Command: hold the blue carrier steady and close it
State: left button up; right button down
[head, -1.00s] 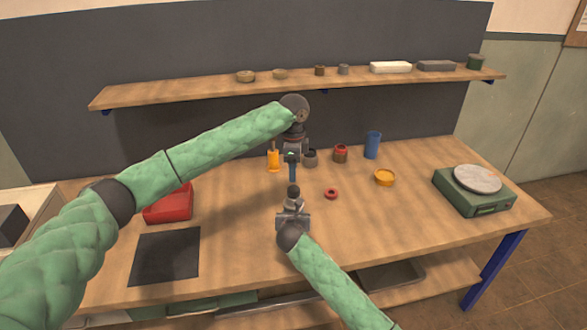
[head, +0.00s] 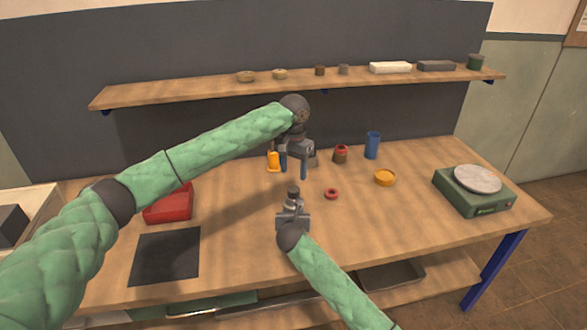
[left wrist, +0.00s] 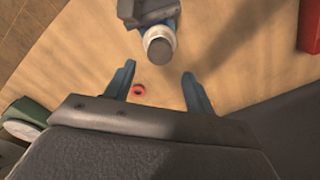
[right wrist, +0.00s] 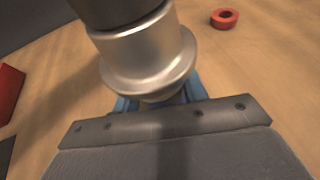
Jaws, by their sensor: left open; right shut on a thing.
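My right gripper (head: 293,214) is shut on a silver flanged part with a dark upper end (head: 293,193), held upright above the table. In the right wrist view this part (right wrist: 145,55) fills the top middle, between blue fingertips (right wrist: 158,100). In the left wrist view its pale round end (left wrist: 159,47) shows with some blue beside it; I cannot tell whether that blue is the carrier or my finger. My left gripper (head: 293,169) is open and empty, above and behind the held part. Its spread blue fingers (left wrist: 158,88) also show in the left wrist view.
A red ring (head: 331,194) lies right of the held part. Behind stand an orange item (head: 273,161), a red-topped brown jar (head: 341,154) and a blue cup (head: 372,145). A yellow dish (head: 384,177) and green scale (head: 473,198) are right; a red tray (head: 168,207) and black mat (head: 166,256) left.

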aim_at(294, 189)
dwell(0.3)
pick_arm(q)
jog(key=shift+f, duration=4)
jog(key=c, duration=1)
jog(key=o, duration=1.2)
notch_tip(294, 189, up, 12)
